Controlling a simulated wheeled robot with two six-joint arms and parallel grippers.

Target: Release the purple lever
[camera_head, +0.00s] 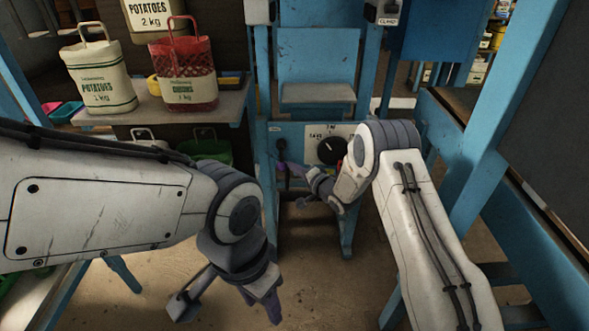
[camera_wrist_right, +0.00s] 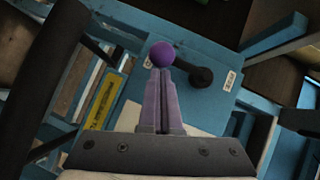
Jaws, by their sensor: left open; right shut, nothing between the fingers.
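The purple lever's round knob (camera_wrist_right: 162,54) shows in the right wrist view, just past my right gripper's fingertips (camera_wrist_right: 161,76). I cannot tell whether they touch it. In the head view the purple lever (camera_head: 281,144) stands small at the left of the machine's front panel, with my right gripper (camera_head: 286,167) close to it. The right fingers are shut together, with nothing between them. My left gripper (camera_head: 228,306) is open and empty, low over the floor, well away from the lever. The lever's lower part is hard to make out.
A black dial (camera_head: 331,151) sits on the white panel right of the lever. A blue machine frame (camera_head: 362,200) surrounds it. A shelf (camera_head: 230,101) at left holds a potato sack (camera_head: 98,78) and a red onion sack (camera_head: 186,72). The floor (camera_head: 325,285) between my arms is clear.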

